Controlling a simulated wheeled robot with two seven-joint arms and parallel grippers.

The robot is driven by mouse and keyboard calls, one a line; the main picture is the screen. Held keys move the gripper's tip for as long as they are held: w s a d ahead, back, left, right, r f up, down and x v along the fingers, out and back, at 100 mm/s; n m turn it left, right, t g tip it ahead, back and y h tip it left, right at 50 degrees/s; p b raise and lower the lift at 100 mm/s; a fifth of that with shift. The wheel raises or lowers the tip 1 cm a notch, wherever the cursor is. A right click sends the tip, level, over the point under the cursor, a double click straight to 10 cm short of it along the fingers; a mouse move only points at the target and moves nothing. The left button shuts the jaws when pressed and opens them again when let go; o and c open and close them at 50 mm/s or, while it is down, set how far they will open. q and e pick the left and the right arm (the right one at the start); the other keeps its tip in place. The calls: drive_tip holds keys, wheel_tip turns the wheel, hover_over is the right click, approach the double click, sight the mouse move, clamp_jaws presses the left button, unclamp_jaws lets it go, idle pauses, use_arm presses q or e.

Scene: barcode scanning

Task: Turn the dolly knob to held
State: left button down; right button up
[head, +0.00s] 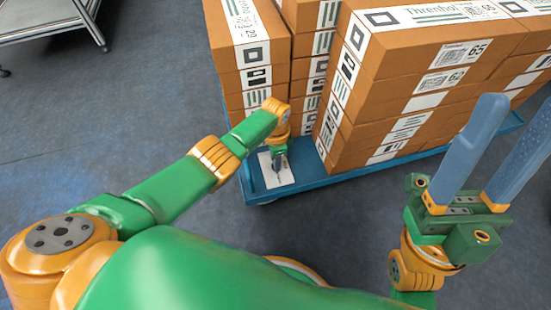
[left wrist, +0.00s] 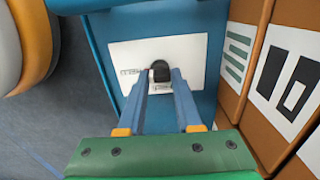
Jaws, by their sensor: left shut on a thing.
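A black knob (left wrist: 160,72) sits on a white plate (left wrist: 190,52) on the blue dolly deck (left wrist: 104,38), seen in the left wrist view. Small markings lie left of the knob and below it to the right; they are too small to read. My left gripper (left wrist: 163,78) is shut on the knob, one blue finger on each side. In the head view my left gripper (head: 279,165) points down at the plate (head: 266,168) on the dolly's near left corner (head: 262,193), and the knob is hidden. My right gripper (head: 520,118) is open and empty, with blue fingers wide apart.
Stacked brown boxes (head: 395,75) fill much of the dolly, close to the right of my left gripper. Another stack (head: 250,95) stands behind it. A metal table or cart (head: 45,18) is at the top left. The floor (head: 150,100) on the left is clear.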

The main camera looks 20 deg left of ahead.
idle(0.3)
use_arm(q)
drive_tip(key=c, duration=0.6)
unclamp_jaws()
